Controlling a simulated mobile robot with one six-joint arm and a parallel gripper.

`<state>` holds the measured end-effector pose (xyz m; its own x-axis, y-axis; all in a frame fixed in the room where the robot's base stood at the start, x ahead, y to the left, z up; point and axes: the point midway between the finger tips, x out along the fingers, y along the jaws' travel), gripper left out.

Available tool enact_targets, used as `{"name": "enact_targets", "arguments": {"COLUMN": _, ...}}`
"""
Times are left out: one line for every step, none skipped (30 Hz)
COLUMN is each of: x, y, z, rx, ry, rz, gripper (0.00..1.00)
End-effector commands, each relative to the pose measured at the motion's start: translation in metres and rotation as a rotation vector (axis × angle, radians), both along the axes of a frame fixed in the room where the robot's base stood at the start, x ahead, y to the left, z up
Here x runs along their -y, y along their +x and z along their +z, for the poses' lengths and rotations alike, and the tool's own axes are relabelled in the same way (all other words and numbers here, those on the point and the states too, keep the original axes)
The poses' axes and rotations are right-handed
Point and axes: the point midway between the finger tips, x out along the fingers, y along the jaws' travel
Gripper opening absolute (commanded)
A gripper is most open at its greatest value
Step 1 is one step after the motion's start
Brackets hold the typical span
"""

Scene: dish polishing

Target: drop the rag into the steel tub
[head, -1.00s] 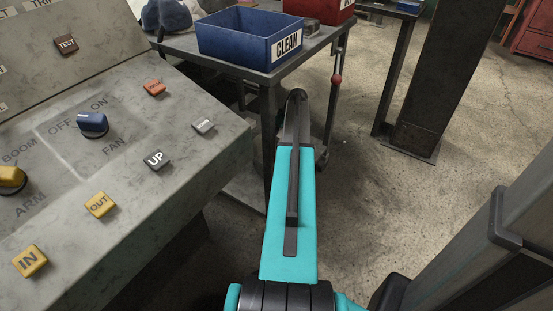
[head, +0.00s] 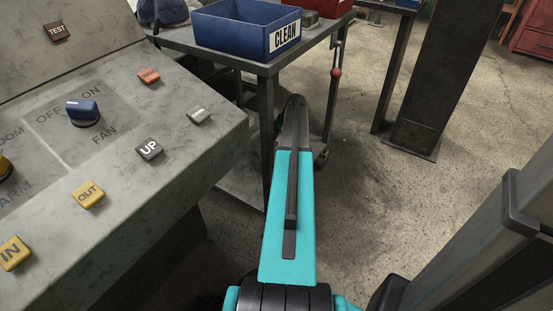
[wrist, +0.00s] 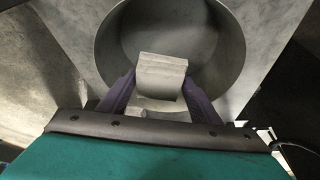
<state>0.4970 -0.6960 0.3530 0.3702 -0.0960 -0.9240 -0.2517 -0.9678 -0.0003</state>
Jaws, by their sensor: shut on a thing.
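In the wrist view my gripper (wrist: 160,84) has its two purple fingers closed on the rag (wrist: 163,72), a pale grey, folded, block-like bundle. A smaller pale part shows between the fingers, below the bundle. Behind the rag is the wide round mouth of the grey steel tub (wrist: 228,45). The rag appears over the opening, inside the rim outline; its height above the tub floor I cannot tell. In the head view the gripper, rag and tub do not show; only my turquoise arm is visible.
A grey control panel (head: 115,165) with buttons and a blue knob stands at left. A metal table (head: 265,62) holds a blue bin (head: 235,28) marked CLEAN and a red bin (head: 320,6). A dark post (head: 425,85) stands behind at right. Concrete floor (head: 375,200) is open between.

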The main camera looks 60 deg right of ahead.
Motion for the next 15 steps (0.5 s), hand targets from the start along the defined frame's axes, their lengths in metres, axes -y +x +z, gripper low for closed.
{"name": "enact_targets", "arguments": {"x": 0.0003, "y": 0.0000, "z": -0.0064, "rx": 0.000, "ry": 0.000, "rz": 0.000, "gripper": 0.36}}
{"name": "enact_targets", "arguments": {"x": 0.0003, "y": -0.0001, "z": -0.0080, "rx": 0.001, "ry": 0.000, "rz": 0.000, "gripper": 0.36}}
{"name": "enact_targets", "arguments": {"x": 0.0004, "y": -0.0002, "z": -0.0098, "rx": 0.001, "ry": 0.000, "rz": 0.000, "gripper": 0.36}}
{"name": "enact_targets", "arguments": {"x": 0.0004, "y": -0.0002, "z": -0.0108, "rx": 0.001, "ry": -0.001, "rz": 0.000, "gripper": 0.36}}
{"name": "enact_targets", "arguments": {"x": 0.0005, "y": -0.0002, "z": -0.0118, "rx": 0.001, "ry": -0.001, "rz": 0.000, "gripper": 0.36}}
{"name": "enact_targets", "arguments": {"x": 0.0005, "y": -0.0003, "z": -0.0127, "rx": 0.001, "ry": -0.001, "rz": -0.001, "gripper": 0.36}}
{"name": "enact_targets", "arguments": {"x": 0.0005, "y": -0.0003, "z": -0.0132, "rx": 0.001, "ry": -0.001, "rz": -0.001, "gripper": 0.36}}
{"name": "enact_targets", "arguments": {"x": 0.0005, "y": -0.0004, "z": -0.0135, "rx": 0.001, "ry": -0.001, "rz": -0.001, "gripper": 0.36}}
{"name": "enact_targets", "arguments": {"x": 0.0006, "y": -0.0004, "z": -0.0137, "rx": 0.001, "ry": -0.001, "rz": -0.001, "gripper": 0.36}}
{"name": "enact_targets", "arguments": {"x": 0.0006, "y": -0.0004, "z": -0.0137, "rx": 0.001, "ry": -0.001, "rz": -0.001, "gripper": 0.36}}
{"name": "enact_targets", "arguments": {"x": 0.0006, "y": -0.0005, "z": -0.0138, "rx": 0.001, "ry": -0.001, "rz": -0.001, "gripper": 0.36}}
{"name": "enact_targets", "arguments": {"x": 0.0007, "y": -0.0006, "z": -0.0136, "rx": 0.001, "ry": -0.001, "rz": -0.001, "gripper": 0.36}}
{"name": "enact_targets", "arguments": {"x": 0.0007, "y": -0.0006, "z": -0.0136, "rx": 0.001, "ry": -0.001, "rz": -0.001, "gripper": 0.36}}
{"name": "enact_targets", "arguments": {"x": 0.0007, "y": -0.0007, "z": -0.0135, "rx": 0.001, "ry": -0.001, "rz": -0.001, "gripper": 0.36}}
{"name": "enact_targets", "arguments": {"x": 0.0007, "y": -0.0007, "z": -0.0135, "rx": 0.001, "ry": -0.001, "rz": -0.001, "gripper": 0.36}}
